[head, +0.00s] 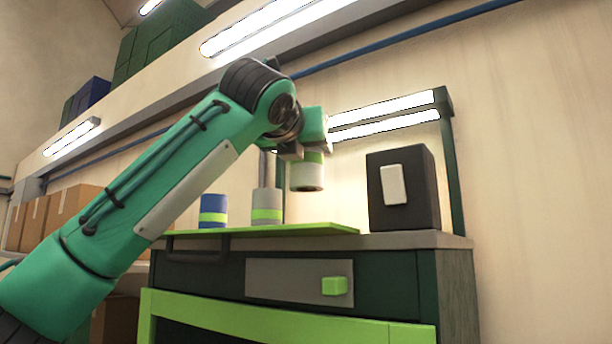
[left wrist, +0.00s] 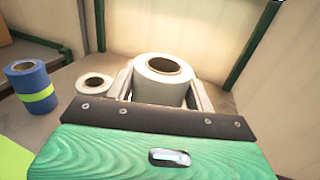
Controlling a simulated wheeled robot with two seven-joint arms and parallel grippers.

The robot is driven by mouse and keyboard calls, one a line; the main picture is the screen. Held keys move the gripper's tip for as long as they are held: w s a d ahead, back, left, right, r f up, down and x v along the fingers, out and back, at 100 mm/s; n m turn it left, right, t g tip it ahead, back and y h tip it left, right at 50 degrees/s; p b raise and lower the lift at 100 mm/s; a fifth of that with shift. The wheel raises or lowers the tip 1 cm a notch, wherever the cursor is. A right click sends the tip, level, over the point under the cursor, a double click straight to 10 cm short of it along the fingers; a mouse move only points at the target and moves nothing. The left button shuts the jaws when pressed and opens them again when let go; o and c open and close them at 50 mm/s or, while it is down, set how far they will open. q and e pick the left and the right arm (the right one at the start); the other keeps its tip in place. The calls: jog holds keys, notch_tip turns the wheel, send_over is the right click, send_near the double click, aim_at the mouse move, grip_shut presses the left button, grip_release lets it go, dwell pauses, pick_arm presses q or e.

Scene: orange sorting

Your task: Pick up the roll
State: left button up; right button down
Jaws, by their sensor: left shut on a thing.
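My left gripper (head: 297,152) is shut on a white roll (head: 306,176) with a green band. The roll hangs from the jaws and in the head view shows above the green mat on the cabinet top. In the left wrist view the held roll (left wrist: 163,80) sits between the two fingers, its open core facing the camera. A second white roll with a green band (head: 266,205) stands on the cabinet; it also shows in the left wrist view (left wrist: 96,86). A blue roll with a green band (head: 213,211) stands to its left. My right gripper is not in view.
A black box with a white panel (head: 418,175) stands at the right of the cabinet top (head: 400,240). A green mat (head: 300,229) lies at the left and middle. Dark green posts (head: 450,170) frame the back. Cardboard boxes (head: 65,205) are far left.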

pick_arm(q)
notch_tip(320, 180, up, 9)
jog(key=shift+r+p, duration=0.1)
jog(key=shift+p, duration=0.45)
jog(key=shift+r+p, duration=0.3)
jog(key=shift+r, duration=1)
